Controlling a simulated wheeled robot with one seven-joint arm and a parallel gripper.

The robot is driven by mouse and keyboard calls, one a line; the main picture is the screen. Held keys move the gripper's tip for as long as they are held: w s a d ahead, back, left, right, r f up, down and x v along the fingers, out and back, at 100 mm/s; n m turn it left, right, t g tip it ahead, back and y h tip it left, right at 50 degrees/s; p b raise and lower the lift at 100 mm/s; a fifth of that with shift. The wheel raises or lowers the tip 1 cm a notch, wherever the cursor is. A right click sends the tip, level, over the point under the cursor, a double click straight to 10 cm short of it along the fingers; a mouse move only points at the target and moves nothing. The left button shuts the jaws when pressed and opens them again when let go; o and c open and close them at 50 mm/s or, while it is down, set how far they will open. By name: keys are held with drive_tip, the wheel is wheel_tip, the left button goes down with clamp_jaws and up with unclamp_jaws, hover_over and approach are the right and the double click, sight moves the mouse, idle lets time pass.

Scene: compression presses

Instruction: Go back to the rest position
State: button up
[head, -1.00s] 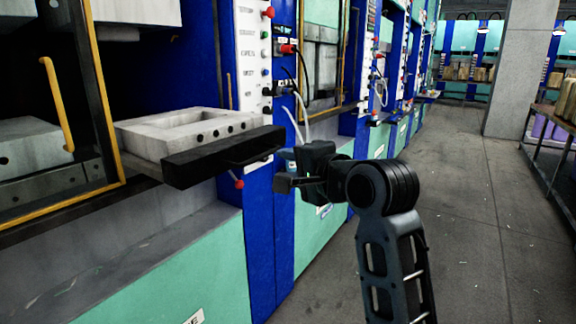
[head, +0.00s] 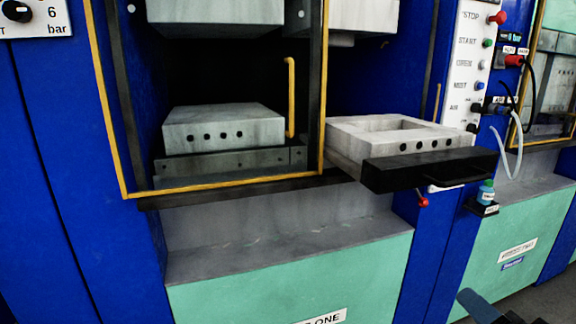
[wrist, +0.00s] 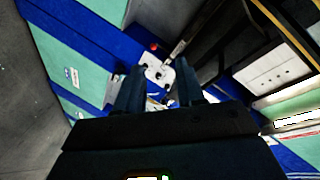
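My gripper (wrist: 159,67) shows in the wrist view with its two dark fingers spread apart and nothing held between them. Beyond the fingers a white panel and blue and green press fronts are visible.
The press has a yellow-edged door frame (head: 108,100) and a grey lower block (head: 225,128). A pale mould frame (head: 350,140) with a black front bar (head: 430,168) juts out. Right of it are a control panel (head: 468,65) and a small bottle (head: 486,192).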

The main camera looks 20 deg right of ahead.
drive_tip(key=s+a+f+n+y, duration=0.2)
drive_tip(key=s+a+n, duration=0.4)
drive_tip(key=s, duration=0.6)
drive_tip(key=s+a+f+n+y, duration=0.2)
drive_tip(key=s+a+f+n, duration=0.2)
drive_tip(key=s, duration=0.9)
drive_tip(key=a+n, duration=0.2)
drive_tip(key=a, duration=0.2)
drive_tip(key=shift+a+f+n, duration=0.15)
drive_tip(key=shift+a+n, duration=0.25)
